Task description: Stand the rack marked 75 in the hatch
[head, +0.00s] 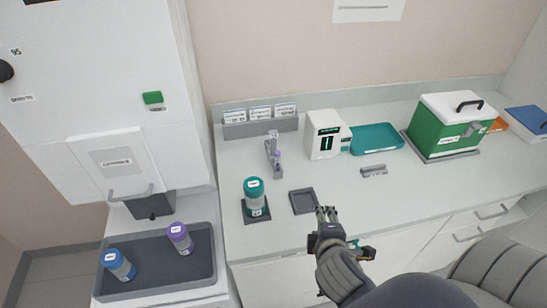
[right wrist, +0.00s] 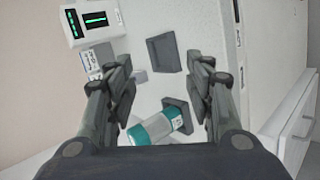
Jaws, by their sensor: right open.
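No marking 75 is legible. A teal-lidded canister (head: 254,190) with a small label stands on a dark square pad (head: 256,213) on the counter; its teal part also shows in the right wrist view (right wrist: 152,132), between and beyond the fingers. A purple-lidded canister (head: 180,238) and a blue-lidded canister (head: 119,265) stand in a dark tray (head: 198,283) at the lower left. A panel with a handle (head: 120,175) is on the white cabinet, with a dark block (head: 150,205) below it. My right gripper (head: 326,212) is open and empty, right of the teal-lidded canister.
An empty dark square dish (head: 304,201) lies near the gripper. A small grey stand (head: 273,155), a white device (head: 325,134), a teal tray (head: 376,139) and a green box (head: 447,128) stand behind. The counter's right front is largely clear.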

